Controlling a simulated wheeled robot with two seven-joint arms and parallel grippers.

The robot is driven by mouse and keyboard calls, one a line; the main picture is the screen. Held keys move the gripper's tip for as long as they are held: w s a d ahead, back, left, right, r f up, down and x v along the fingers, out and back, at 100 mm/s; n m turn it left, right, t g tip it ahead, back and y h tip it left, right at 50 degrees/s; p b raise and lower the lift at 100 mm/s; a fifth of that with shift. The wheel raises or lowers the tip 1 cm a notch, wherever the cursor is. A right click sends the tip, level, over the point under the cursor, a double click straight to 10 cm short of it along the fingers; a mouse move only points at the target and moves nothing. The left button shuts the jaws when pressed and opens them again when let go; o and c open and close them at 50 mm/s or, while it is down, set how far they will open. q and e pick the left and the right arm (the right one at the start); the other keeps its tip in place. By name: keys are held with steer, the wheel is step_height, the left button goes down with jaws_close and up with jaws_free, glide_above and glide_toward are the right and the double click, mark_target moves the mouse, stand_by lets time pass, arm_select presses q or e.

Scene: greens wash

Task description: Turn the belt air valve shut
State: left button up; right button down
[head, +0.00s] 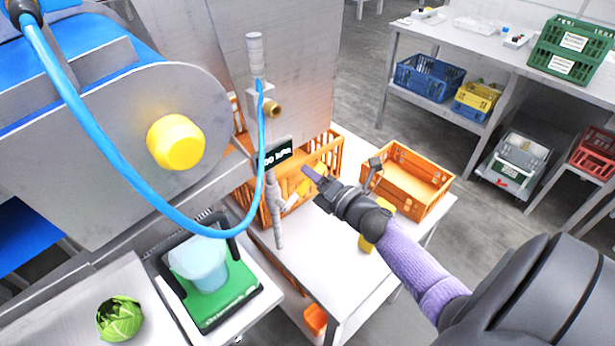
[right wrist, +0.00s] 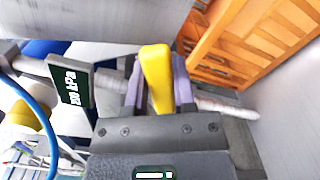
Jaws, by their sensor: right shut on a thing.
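The belt air valve sits on a thin grey upright pipe (head: 277,225) beside the belt machine. Its yellow handle (right wrist: 157,78) lies between the two fingers of my right gripper (right wrist: 158,85), which is shut on it. In the right wrist view the handle points across the line of the pipe. In the head view the right gripper (head: 312,182) reaches in from the right, and only part of the handle shows. My left gripper is out of view.
A blue hose (head: 120,165) loops down to the pipe from the machine with a yellow knob (head: 176,142). Orange crates (head: 410,178) stand on the white table behind my gripper. A green scale with a clear tub (head: 205,265) and a lettuce (head: 119,318) are at lower left.

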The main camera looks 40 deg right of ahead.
steer(key=f+m+b, duration=0.1)
steer(key=f+m, duration=0.1)
steer(key=m, duration=0.1)
steer(key=d+f+m+b, duration=0.1)
steer(key=f+m, duration=0.1)
steer(key=shift+f+m, duration=0.15)
steer(key=shift+m, duration=0.25)
stand_by(0.4)
steer(key=shift+c, duration=2.2)
jaws_free()
steer(key=s, duration=1)
steer(key=shift+d+p, duration=0.4)
steer(key=shift+p, duration=0.05)
steer(key=shift+w, duration=0.1)
